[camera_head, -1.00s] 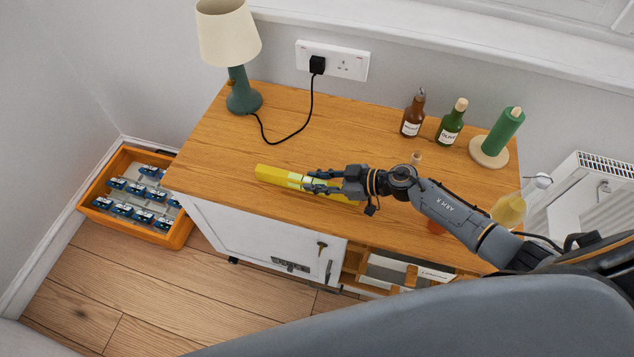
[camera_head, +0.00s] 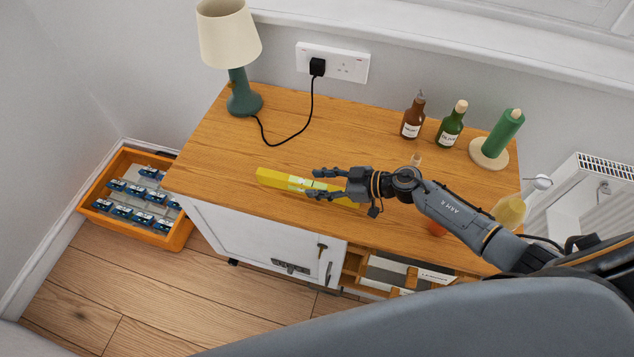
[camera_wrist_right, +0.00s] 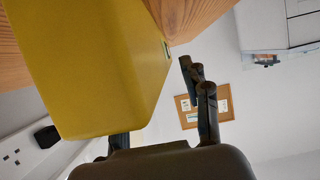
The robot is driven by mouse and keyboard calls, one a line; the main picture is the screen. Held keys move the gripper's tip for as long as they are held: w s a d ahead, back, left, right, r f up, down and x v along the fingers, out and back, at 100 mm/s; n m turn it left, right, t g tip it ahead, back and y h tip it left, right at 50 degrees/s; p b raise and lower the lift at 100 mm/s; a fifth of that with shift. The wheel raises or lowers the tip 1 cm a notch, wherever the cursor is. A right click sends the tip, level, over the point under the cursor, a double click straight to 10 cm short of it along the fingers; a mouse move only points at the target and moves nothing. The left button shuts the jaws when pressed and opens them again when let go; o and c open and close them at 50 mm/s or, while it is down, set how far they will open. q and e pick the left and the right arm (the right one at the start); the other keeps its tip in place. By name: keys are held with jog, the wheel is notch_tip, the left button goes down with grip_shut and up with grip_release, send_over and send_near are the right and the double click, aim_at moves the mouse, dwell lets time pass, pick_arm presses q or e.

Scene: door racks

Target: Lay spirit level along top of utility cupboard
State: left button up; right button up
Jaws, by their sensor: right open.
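The yellow spirit level (camera_head: 279,179) lies along the wooden top of the utility cupboard (camera_head: 215,157), near its front edge. My right gripper (camera_head: 313,183) is open, with its fingers over the level and its palm hiding part of the level's right end. In the right wrist view the level (camera_wrist_right: 90,70) is large and close, beside the open fingers of the right gripper (camera_wrist_right: 160,115). I cannot tell whether a finger touches it. My left gripper is not in view.
A lamp (camera_head: 229,45) with a cord to the wall socket (camera_head: 345,65) stands at the back left. An orange crate (camera_head: 165,238) sits on the floor at left.

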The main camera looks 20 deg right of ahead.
jog(key=v, duration=1.1)
jog(key=shift+d+b, duration=0.1)
jog(key=shift+b, duration=0.2)
